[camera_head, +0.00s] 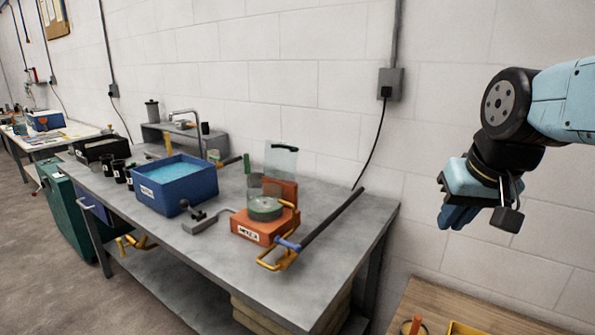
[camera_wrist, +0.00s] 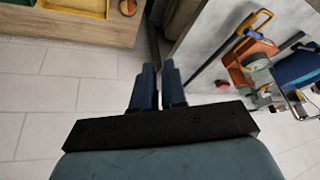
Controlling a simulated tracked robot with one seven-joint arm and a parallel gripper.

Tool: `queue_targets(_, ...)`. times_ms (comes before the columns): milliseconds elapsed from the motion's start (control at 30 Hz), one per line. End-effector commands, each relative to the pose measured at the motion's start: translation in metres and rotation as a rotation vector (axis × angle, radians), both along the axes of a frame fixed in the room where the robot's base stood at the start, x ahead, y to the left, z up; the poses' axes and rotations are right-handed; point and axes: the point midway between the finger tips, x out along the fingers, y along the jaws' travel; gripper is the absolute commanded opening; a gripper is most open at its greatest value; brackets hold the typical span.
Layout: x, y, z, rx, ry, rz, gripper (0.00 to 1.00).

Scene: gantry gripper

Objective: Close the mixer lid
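The mixer (camera_head: 262,222) has an orange base with a label and stands on the grey workbench. The orange mixer also shows at the right of the wrist view (camera_wrist: 240,72), partly covered by other items. My gripper (camera_head: 452,214) hangs in the air to the right of the bench, well apart from the lid.
A blue bin (camera_head: 178,190) stands left of the mixer. A grey lever tool (camera_head: 207,218) lies between them. A wooden table (camera_head: 470,312) with yellow trays is at lower right.

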Motion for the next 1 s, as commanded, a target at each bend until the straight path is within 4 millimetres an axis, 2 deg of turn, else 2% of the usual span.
queue_targets(33,0.011,0.005,0.002,0.021,0.027,0.001,0.07)
queue_targets(100,0.026,0.014,0.006,0.059,0.061,0.002,0.0)
queue_targets(533,0.121,0.069,0.017,0.308,0.261,0.025,0.0)
queue_targets(1000,0.235,0.124,0.01,0.631,0.448,0.069,0.0)
